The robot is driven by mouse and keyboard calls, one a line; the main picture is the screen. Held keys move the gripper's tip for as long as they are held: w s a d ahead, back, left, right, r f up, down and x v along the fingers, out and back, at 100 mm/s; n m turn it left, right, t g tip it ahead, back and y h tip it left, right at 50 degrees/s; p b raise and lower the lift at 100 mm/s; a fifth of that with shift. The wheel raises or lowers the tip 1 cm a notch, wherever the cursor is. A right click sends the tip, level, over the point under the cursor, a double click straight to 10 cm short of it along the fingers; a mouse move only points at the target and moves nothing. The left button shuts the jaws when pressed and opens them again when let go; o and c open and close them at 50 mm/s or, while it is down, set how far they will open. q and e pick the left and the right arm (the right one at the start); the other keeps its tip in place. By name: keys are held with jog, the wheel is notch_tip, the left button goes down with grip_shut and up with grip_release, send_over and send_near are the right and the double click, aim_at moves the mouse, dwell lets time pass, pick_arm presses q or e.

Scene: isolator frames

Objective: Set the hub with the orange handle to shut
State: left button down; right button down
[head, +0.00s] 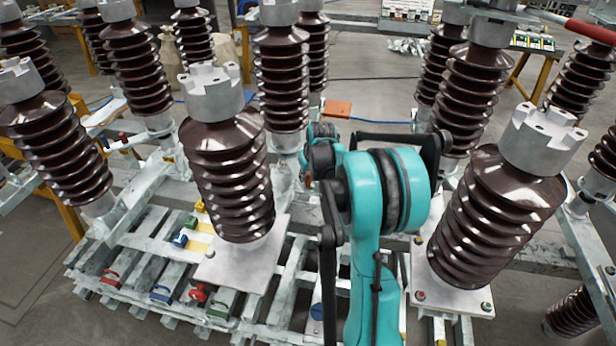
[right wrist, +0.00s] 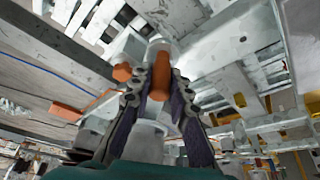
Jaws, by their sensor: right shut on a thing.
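The orange handle (right wrist: 160,76) shows in the right wrist view, standing out from a pale grey hub (right wrist: 158,47). My right gripper (right wrist: 161,90) has its two dark fingers closed in on both sides of the handle. A shorter orange stub (right wrist: 122,73) sits just left of the handle, outside the fingers. I cannot read the hub's setting from this angle. In the head view my teal right arm covers the middle, and the hub and handle are hidden behind it. My left gripper is in neither view.
Tall brown ribbed insulators, one left (head: 228,175) and one right (head: 497,215) of my arm, stand close by. A slatted metal frame (head: 130,262) with small coloured handles lies at the lower left. An orange flat piece (head: 337,108) lies farther back. Open floor (head: 370,75) shows beyond.

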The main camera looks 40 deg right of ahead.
jog(key=w+a+p, duration=0.1)
jog(key=w+a, duration=0.3)
jog(key=a, duration=0.4)
jog(key=shift+w, duration=0.2)
jog(key=c, duration=1.4)
grip_release()
jog(key=v, duration=1.2)
